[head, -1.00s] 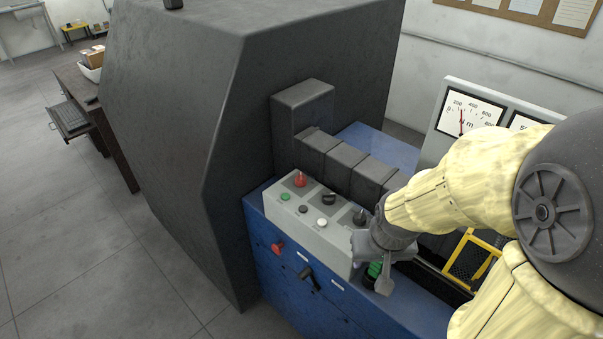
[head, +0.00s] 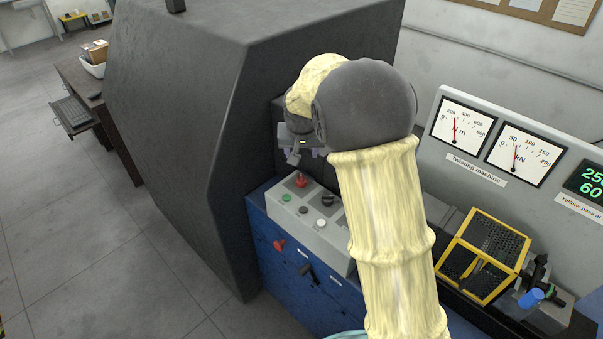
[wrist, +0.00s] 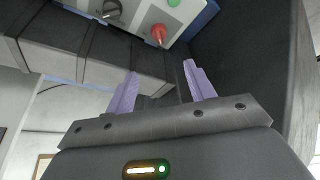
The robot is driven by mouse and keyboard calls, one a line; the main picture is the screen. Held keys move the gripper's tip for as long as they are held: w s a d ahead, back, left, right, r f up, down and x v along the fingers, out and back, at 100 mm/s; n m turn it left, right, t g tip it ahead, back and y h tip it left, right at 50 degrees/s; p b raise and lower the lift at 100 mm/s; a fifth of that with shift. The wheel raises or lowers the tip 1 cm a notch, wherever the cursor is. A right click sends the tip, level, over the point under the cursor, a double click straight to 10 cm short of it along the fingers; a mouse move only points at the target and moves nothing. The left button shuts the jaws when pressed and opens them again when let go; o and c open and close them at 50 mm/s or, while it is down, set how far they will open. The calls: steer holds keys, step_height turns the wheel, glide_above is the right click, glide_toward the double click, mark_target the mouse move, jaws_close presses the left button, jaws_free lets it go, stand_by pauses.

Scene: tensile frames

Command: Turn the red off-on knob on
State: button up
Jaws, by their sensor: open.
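The red knob (head: 301,180) stands at the back left of the grey control panel (head: 313,237). In the wrist view the red knob (wrist: 158,34) shows beyond my fingertips, near the top of the picture, apart from them. My gripper (head: 299,157) is above the knob in the head view, with my arm reaching over the panel from the right. In the wrist view my gripper (wrist: 160,70) shows its two purple fingers spread, with nothing between them. The knob's off-on marking is too small to read.
A black knob (head: 327,199), a green button (head: 286,197) and a white button (head: 321,224) share the panel. A dark machine housing (head: 180,120) stands close at the left. My arm hides the panel's right part.

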steer(key=p, duration=0.5)
glide_toward(301, 178)
steer(key=x, duration=0.9)
steer(key=shift+r, duration=0.1)
steer(key=c, duration=1)
steer(key=shift+o, duration=0.2)
